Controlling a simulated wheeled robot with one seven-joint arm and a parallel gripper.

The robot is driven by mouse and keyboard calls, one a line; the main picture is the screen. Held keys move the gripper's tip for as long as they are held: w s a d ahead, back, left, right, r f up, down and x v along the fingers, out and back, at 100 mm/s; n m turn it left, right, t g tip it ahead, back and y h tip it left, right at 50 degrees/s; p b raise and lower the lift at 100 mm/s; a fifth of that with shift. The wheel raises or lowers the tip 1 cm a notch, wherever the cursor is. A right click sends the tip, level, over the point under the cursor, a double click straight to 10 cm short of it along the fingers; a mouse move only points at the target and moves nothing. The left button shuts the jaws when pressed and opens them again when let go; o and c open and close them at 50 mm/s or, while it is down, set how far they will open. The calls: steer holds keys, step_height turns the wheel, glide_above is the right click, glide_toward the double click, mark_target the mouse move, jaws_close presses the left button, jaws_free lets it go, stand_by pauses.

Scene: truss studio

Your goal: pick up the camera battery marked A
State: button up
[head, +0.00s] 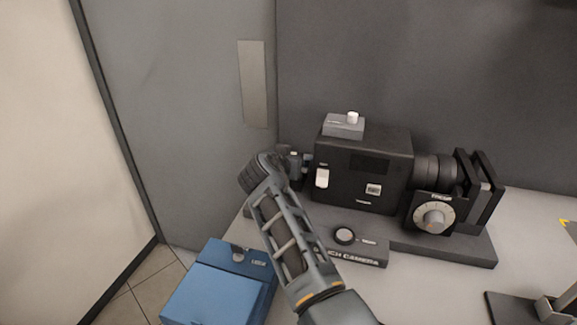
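I cannot make out a camera battery marked A; no such marking is readable. A black bench camera (365,178) stands on a dark base on the table. Small grey parts (295,162) show at the camera's left side, partly behind my arm; I cannot tell what they are. My arm (285,235) rises from the bottom and ends in view at a dark round joint just left of the camera. My gripper is not visible.
A blue box (222,285) is at the lower left, by the pale table's (420,290) left edge. A grey box with a white knob (344,125) sits on the camera. A focus dial (434,217) is at its right. A dark stand (530,308) is lower right. The front table middle is clear.

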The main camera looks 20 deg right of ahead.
steer(key=shift+w+d+f, duration=0.15)
steer(key=shift+w, duration=0.1)
steer(key=c, duration=1.4)
